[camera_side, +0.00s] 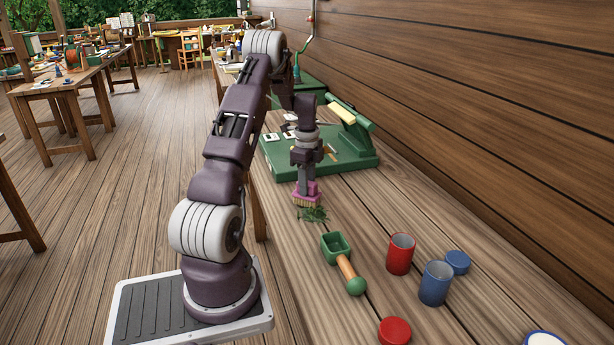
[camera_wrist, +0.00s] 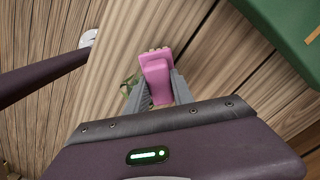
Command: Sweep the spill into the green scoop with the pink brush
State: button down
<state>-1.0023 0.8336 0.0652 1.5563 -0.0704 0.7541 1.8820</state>
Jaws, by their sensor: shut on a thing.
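My gripper (camera_side: 303,183) points down and is shut on the pink brush (camera_side: 306,195). In the wrist view the brush's pink body (camera_wrist: 157,76) sits between the two grey fingers (camera_wrist: 159,90). Its pale bristles point down over the spill (camera_side: 313,213), a small patch of green bits on the wooden table. I cannot tell whether the bristles touch the bits. Part of the spill (camera_wrist: 130,84) shows left of the brush in the wrist view. The green scoop (camera_side: 335,247) lies nearer the side camera, with its wooden handle (camera_side: 346,267) ending in a green ball.
A red cup (camera_side: 400,254) and a blue cup (camera_side: 436,283) stand right of the scoop. A blue lid (camera_side: 457,262) and a red lid (camera_side: 394,331) lie near them. A green board (camera_side: 345,163) with a raised arm stands behind the brush. A plank wall bounds the right side.

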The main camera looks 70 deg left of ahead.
jog(key=shift+f, duration=0.5)
jog(key=d, duration=1)
jog(key=shift+d+r, duration=0.25)
jog(key=shift+r, duration=2.7)
jog(key=c, duration=1.6)
grip_release()
grip_shut()
